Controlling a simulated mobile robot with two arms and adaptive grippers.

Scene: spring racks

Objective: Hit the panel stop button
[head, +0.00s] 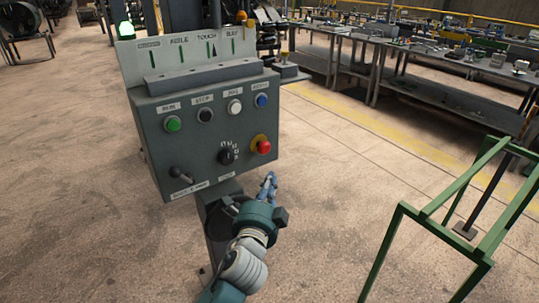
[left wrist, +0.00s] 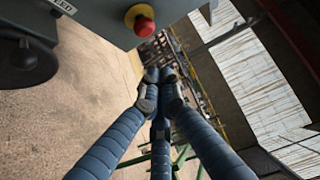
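The grey control panel (head: 205,125) stands on a post. Its upper row has a green button (head: 173,124), a black button labelled STOP (head: 206,115), a white button (head: 235,106) and a blue button (head: 262,100). Below, a red mushroom button (head: 264,147) sits on a yellow ring; it also shows in the left wrist view (left wrist: 144,26). My left gripper (head: 268,180) is below the panel's lower right corner, apart from the buttons. In the left wrist view its fingers (left wrist: 160,76) come together at the tips with nothing between them. My right gripper is not in view.
A black rotary knob (head: 227,156) and a lever (head: 181,174) are on the panel's lower face. A green metal frame (head: 440,222) stands at the right. Workbenches (head: 430,65) with loose parts stand behind. The floor between panel and frame is clear.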

